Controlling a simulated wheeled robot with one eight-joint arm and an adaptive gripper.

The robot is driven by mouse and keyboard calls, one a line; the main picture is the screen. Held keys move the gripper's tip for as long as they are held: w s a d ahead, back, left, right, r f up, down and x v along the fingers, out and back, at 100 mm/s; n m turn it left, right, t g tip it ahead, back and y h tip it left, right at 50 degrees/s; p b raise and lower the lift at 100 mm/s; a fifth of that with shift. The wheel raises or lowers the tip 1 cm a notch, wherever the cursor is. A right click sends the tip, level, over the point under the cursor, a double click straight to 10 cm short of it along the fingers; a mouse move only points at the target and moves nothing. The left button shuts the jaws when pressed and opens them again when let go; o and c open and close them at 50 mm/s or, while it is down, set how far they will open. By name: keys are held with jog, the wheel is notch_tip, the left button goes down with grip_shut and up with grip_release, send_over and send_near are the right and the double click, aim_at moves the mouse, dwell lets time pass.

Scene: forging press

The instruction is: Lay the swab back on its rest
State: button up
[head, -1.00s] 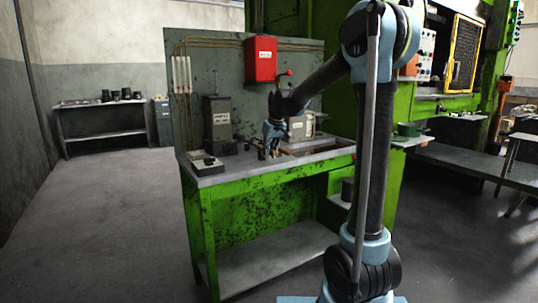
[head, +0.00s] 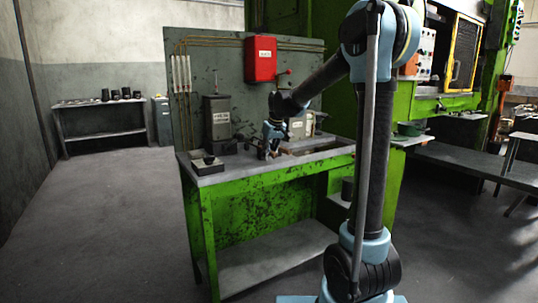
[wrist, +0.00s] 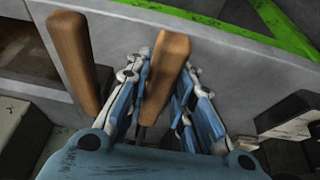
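In the wrist view my gripper (wrist: 162,95) has its two fingers drawn in on either side of a brown wooden handle (wrist: 171,65). The fingers look shut on it. This handle may belong to the swab; its lower end and any swab head are hidden behind the fingers and palm. A second, similar wooden handle (wrist: 73,62) stands to the left, apart from the fingers. In the head view my gripper (head: 268,150) is low over the top of the green bench (head: 320,157); what it holds is too small to make out. I cannot identify the swab's rest.
A dark upright block (head: 217,122) and a small box (head: 207,164) stand on the bench to the left of my gripper. A grey machine (head: 301,125) stands behind it to the right. A red box (head: 260,59) hangs on the back panel. The floor at left is clear.

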jog(key=o, duration=0.3)
jog(key=shift+o, duration=0.2)
jog(key=v, duration=1)
jog(key=shift+d+r, duration=0.1)
jog(key=shift+r, duration=0.3)
jog(key=s+d+f+m, duration=0.2)
jog(key=s+d+f, duration=0.1)
jog(key=s+d, duration=0.65)
jog(key=s+d+f+m, duration=0.1)
jog(key=s+d+f, duration=0.3)
jog(key=s+f, duration=0.3)
jog(key=s+d+f+m+g+h, duration=0.1)
jog(key=s+d+f+m, duration=0.1)
jog(key=s+d+f, duration=0.2)
jog(key=s+d+f+m+h, duration=0.1)
jog(key=s+d+f, duration=0.3)
jog(key=s+f, duration=0.7)
jog(key=s, duration=0.5)
jog(key=shift+s+d+m, duration=0.15)
jog(key=shift+s+m, duration=0.15)
jog(key=shift+s, duration=0.1)
